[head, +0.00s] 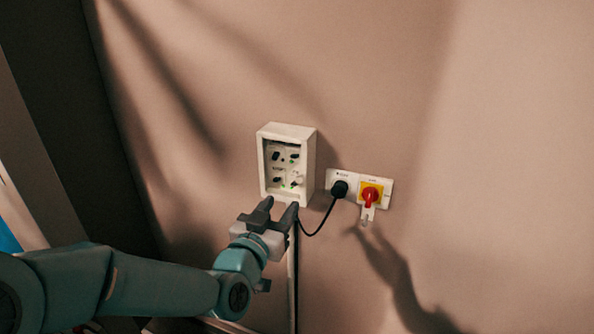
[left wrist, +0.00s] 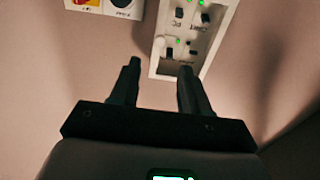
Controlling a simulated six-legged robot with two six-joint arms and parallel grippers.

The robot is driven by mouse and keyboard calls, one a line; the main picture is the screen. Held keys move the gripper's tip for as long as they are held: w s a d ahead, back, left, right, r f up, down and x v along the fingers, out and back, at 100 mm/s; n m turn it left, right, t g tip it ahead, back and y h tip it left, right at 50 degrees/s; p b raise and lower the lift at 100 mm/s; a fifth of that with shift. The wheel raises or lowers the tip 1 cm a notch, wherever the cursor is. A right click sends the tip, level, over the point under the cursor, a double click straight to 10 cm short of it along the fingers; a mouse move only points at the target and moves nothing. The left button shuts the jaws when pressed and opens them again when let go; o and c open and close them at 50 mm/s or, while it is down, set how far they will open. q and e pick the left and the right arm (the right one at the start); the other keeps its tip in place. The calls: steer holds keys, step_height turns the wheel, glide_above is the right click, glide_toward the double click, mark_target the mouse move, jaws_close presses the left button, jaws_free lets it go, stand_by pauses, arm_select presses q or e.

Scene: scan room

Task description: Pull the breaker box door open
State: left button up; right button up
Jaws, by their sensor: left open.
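The white breaker box (head: 309,162) is fixed to the wall. Its front shows a recessed panel with several dark switches and small green lights. I cannot tell whether a clear door covers this panel, and no swung-out door shows. The box is also in the left wrist view (left wrist: 196,32), at the top right of centre. My left gripper (head: 279,205) is open and empty, with its fingertips just below the lower edge of the box. In the left wrist view its two fingers (left wrist: 159,67) point toward the box; contact cannot be made out. My right gripper is not in view.
Right of the box is a white socket plate with a black plug (head: 339,189) and a red rotary switch (head: 370,195) on yellow. A black cable hangs from the plug, close to my left gripper. A white tag hangs below the switch. The wall around is bare.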

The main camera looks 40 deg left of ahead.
mark_target(298, 181)
arm_select(q)
steer(key=p+x, duration=0.2)
steer(key=x, duration=0.7)
steer(key=shift+w+p, duration=0.35)
steer(key=shift+w+a+f, duration=0.1)
steer(key=shift+w, duration=0.2)
steer(key=shift+s, duration=0.1)
jaws_close()
